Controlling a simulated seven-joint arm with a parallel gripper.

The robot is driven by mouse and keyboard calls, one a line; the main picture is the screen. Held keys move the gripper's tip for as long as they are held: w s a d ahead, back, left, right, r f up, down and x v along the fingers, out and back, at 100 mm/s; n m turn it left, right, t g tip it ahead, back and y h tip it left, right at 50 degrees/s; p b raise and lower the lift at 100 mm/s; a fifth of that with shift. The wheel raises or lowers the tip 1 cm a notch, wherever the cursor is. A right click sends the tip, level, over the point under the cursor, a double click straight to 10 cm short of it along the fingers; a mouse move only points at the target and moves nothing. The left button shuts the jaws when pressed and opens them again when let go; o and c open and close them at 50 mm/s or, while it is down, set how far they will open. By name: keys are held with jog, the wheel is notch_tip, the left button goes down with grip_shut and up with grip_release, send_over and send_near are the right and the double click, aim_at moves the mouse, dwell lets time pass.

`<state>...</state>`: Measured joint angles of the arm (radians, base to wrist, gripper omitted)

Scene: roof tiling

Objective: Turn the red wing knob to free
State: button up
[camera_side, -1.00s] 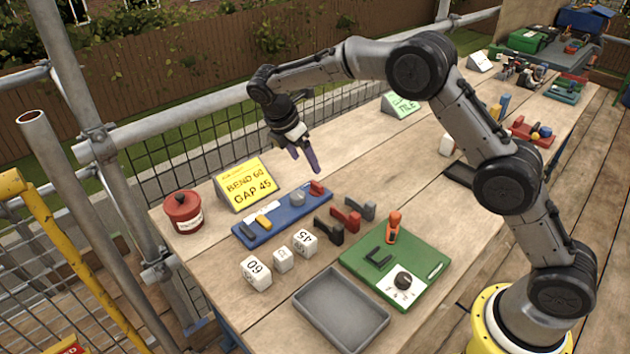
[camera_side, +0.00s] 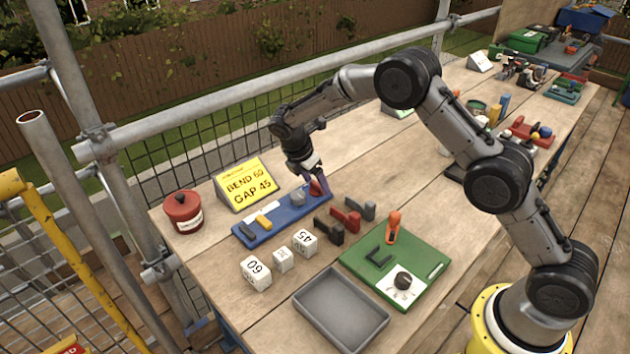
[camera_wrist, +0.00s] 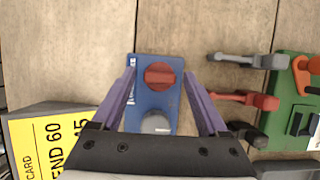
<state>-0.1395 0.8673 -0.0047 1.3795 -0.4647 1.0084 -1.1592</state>
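The red wing knob (camera_wrist: 159,76) sits on the right end of the blue board (camera_wrist: 150,105); the board also shows in the side view (camera_side: 265,231). In the side view the knob (camera_side: 317,187) is partly hidden by my gripper. In the wrist view my gripper (camera_wrist: 158,80) is open, with its purple fingers on either side of the knob and apart from it. A grey round knob (camera_wrist: 156,124) is on the board beside the red one, nearer my gripper's palm.
A yellow card reading BEND 60 GAP 45 (camera_side: 246,184) stands behind the board. Grey, red and black clamp-like pieces (camera_side: 346,218) lie in front of it. White number cubes (camera_side: 256,272), a green board (camera_side: 415,255), a grey tray (camera_side: 340,310) and a red pot (camera_side: 183,211) are nearby.

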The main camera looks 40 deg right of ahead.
grip_shut()
jog(key=shift+m, duration=0.3)
jog(key=m+g, duration=0.1)
jog(key=m, duration=0.3)
jog(key=shift+w+g, duration=0.2)
jog(key=shift+g, duration=0.2)
jog(key=m+g+y, duration=0.1)
jog(key=m, duration=0.3)
jog(key=shift+d+m, duration=0.1)
jog(key=shift+m, duration=0.3)
jog(key=m+y, duration=0.1)
jog(key=m, duration=0.1)
jog(key=m+g, duration=0.1)
jog(key=m, duration=0.1)
jog(key=shift+w+d+m+g+y, duration=0.1)
jog(key=shift+d+m+g+y, duration=0.05)
jog(key=shift+m+g+y, duration=0.2)
jog(key=shift+m+y, duration=0.85)
jog(key=shift+m, duration=1)
